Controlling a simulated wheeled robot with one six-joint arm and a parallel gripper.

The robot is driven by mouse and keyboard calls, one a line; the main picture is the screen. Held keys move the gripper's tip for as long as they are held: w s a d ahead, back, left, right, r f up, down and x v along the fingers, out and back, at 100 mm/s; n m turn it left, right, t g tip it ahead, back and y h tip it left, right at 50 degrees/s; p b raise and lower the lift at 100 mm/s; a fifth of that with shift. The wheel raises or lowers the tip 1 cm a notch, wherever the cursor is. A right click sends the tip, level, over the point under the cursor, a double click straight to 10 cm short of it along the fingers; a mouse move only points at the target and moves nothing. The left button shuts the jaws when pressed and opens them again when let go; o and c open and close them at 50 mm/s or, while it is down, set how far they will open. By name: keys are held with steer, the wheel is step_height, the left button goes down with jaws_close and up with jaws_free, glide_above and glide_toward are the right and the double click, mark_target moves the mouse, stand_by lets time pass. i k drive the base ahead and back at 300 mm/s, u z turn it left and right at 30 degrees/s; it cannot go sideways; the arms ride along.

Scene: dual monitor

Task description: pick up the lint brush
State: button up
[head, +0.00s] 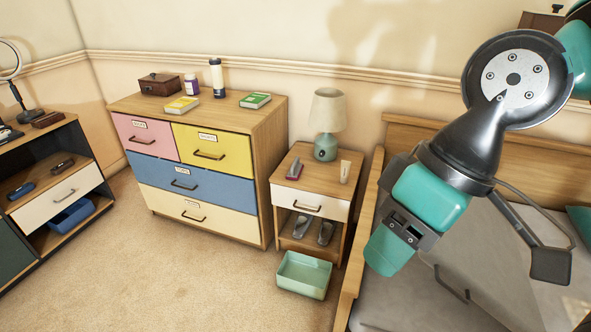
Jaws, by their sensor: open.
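What looks like the lint brush (294,168), a small elongated red and grey item, lies on top of the nightstand (315,175), towards its left side. It is small in the picture, so its fine detail is unclear. A lamp stands behind it and a pale tube stands to its right. My arm does not cover the brush.
The lamp (326,115) and pale tube (345,171) stand close to the brush. A chest of drawers (207,187) adjoins on the left, with books and bottles on top. A green bin (303,275) sits on the floor. The bed's wooden side (362,240) is at the right. Carpet in front is clear.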

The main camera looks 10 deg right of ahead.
mark_target(294, 174)
steer(key=u, duration=1.05)
steer(key=i, duration=2.4)
